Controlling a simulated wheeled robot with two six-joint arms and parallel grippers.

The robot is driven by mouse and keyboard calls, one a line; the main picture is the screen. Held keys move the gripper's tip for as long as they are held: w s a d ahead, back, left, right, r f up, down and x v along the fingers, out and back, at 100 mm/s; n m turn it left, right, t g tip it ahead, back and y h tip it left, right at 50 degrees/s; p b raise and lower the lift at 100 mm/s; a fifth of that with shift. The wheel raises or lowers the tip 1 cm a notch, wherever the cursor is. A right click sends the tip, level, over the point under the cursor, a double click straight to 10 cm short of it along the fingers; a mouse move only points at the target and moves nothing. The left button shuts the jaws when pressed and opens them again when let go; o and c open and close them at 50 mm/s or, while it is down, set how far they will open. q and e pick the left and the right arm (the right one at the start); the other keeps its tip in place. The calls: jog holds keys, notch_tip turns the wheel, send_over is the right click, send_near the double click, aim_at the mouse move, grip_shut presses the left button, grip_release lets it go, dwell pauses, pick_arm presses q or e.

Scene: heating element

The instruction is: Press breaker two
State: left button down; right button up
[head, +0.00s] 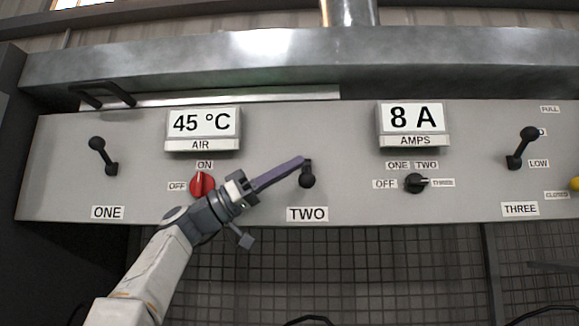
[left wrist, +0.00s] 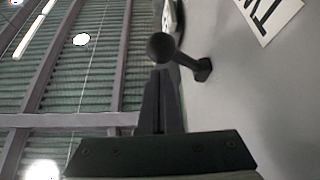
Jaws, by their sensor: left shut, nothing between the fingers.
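Breaker two is a black lever with a round knob (head: 307,181) on the grey panel, above the label TWO (head: 307,214). Its knob shows below its upper part. My left gripper (head: 301,161) is shut and empty, reaching in from the left with its fingertips at the upper part of the lever, partly covering it. In the left wrist view the lever knob (left wrist: 161,46) shows just beyond the shut fingertips (left wrist: 160,76), and the lever's base (left wrist: 203,70) meets the panel at the right. I cannot tell whether the fingertips touch it. My right gripper is not in view.
Lever one (head: 104,156) is at the left and lever three (head: 521,148) at the right. A red knob (head: 202,185) is close to my left wrist. A black selector (head: 414,184) sits right of breaker two. Displays (head: 203,123) and (head: 410,118) stick out above.

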pick_arm(q)
jog(key=shift+f+m, duration=0.15)
jog(key=shift+m, duration=0.15)
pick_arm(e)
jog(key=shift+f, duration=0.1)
pick_arm(q)
jog(key=shift+w+f, duration=0.2)
jog(key=shift+f, duration=0.2)
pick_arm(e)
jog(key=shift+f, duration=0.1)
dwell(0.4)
